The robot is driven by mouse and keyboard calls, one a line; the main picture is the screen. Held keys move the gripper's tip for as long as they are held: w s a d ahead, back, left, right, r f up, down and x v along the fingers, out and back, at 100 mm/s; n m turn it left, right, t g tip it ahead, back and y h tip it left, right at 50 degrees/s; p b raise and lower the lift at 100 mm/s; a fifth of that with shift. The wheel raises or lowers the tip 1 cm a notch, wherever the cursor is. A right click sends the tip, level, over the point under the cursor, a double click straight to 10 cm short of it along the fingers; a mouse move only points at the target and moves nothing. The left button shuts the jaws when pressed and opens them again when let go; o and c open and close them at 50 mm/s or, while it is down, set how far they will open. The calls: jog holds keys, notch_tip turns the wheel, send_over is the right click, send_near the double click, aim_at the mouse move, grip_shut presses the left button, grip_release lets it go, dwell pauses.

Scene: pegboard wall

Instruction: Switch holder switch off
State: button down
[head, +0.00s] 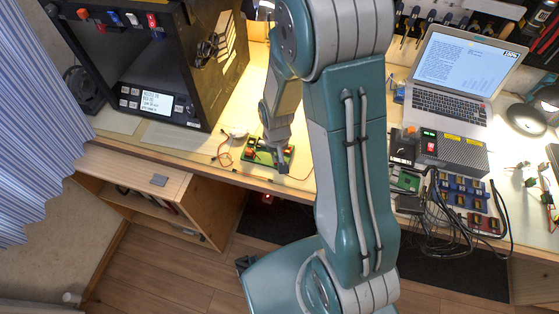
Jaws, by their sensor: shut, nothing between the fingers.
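My gripper (283,166) is shut and empty. It points down over the front part of the bench, at or just above a small green board (257,160) with red and yellow parts. I cannot tell whether the fingertips touch it. My wrist hides part of the board. No part is clearly labelled as the switch holder, and the switch position is too small to read. A grey power box (458,157) with a lit red switch (431,147) stands on the bench to the right of my arm.
A black rack (198,65) with a small display stands at the left. An open laptop (455,75) sits at the back right. Cables and small boards (465,192) lie near the right front edge. A wooden shelf (130,175) is below the bench.

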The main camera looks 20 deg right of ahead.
jog(key=shift+r, duration=3.2)
jog(key=shift+r, duration=0.1)
jog(key=s+r+t, duration=0.2)
jog(key=s+r, duration=0.2)
jog(key=r, duration=0.3)
jog(key=s+r+t, duration=0.1)
jog(key=s+r, duration=0.4)
jog(key=r, duration=0.3)
jog(key=s+r+n+t, duration=0.1)
jog(key=s+r+t, duration=0.1)
jog(key=s+r, duration=0.3)
notch_tip(320, 180, up, 3)
jog(key=shift+r+t, duration=0.2)
jog(key=shift+t, duration=0.1)
